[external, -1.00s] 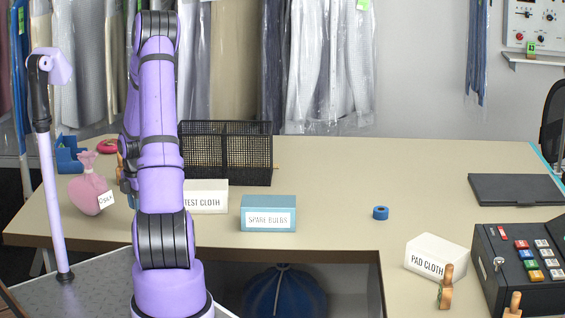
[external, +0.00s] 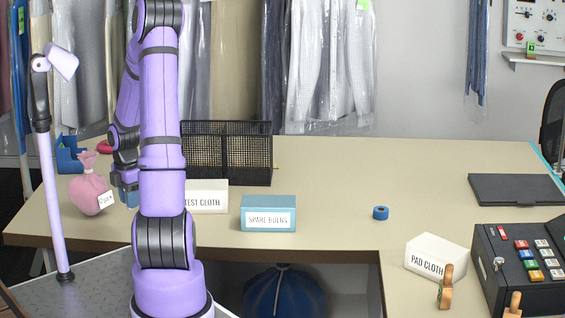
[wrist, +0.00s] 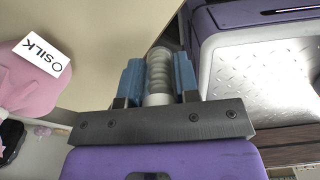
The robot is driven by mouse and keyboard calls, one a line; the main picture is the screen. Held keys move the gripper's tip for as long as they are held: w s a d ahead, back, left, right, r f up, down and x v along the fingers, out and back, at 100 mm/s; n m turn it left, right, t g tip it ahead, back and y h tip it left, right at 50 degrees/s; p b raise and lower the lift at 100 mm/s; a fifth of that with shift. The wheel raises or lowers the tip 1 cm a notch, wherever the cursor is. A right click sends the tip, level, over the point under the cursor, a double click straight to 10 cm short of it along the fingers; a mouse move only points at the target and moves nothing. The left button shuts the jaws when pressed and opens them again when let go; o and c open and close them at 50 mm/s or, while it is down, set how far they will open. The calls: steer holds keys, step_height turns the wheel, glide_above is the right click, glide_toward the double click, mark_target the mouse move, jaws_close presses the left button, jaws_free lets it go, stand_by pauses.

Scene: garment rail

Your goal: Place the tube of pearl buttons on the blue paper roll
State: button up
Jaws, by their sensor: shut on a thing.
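My gripper (wrist: 157,85) is shut on a clear tube of pale, stacked buttons (wrist: 159,70), which sits between its two blue finger pads in the wrist view. In the external view my gripper (external: 127,196) hangs at the left of the table, partly behind my arm, and the tube cannot be made out there. A small blue roll (external: 380,213), which looks like the blue paper roll, stands on the open table right of centre, well to the right of my gripper and apart from it.
A pink sack (external: 90,194) with a SILK tag stands just left of my gripper. A black mesh basket (external: 228,153), a TEST CLOTH box (external: 206,198) and a SPARE BULBS box (external: 268,214) stand to its right. A PAD CLOTH block (external: 437,257) is at front right. The table around the roll is clear.

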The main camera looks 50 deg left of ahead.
step_height(320, 180, up, 3)
steer(key=shift+r, duration=0.15)
steer(key=w+d+m, duration=0.3)
steer(key=w+d, duration=0.1)
steer(key=w, duration=0.6)
steer(key=w+d+m, duration=0.3)
steer(key=w+m, duration=0.1)
steer(key=w, duration=0.5)
steer(key=w+d+m, duration=0.3)
steer(key=w+d, duration=0.1)
steer(key=w, duration=0.6)
steer(key=w+d+m, duration=0.1)
steer(key=w+d, duration=0.2)
steer(key=w+d+m, duration=0.1)
steer(key=w+d, duration=0.2)
steer(key=d, duration=0.1)
steer(key=w+d+m, duration=0.2)
steer(key=w+d, duration=0.2)
steer(key=shift+d+r, duration=0.1)
steer(key=shift+d, duration=0.15)
steer(key=w+d+m, duration=0.4)
steer(key=w+d, duration=0.2)
steer(key=d, duration=0.7)
glide_above(381, 209)
step_height(381, 209, down, 7)
steer(key=shift+s+r, duration=0.1)
steer(key=shift+r, duration=0.1)
steer(key=shift+f, duration=1.75)
steer(key=shift+f, duration=0.15)
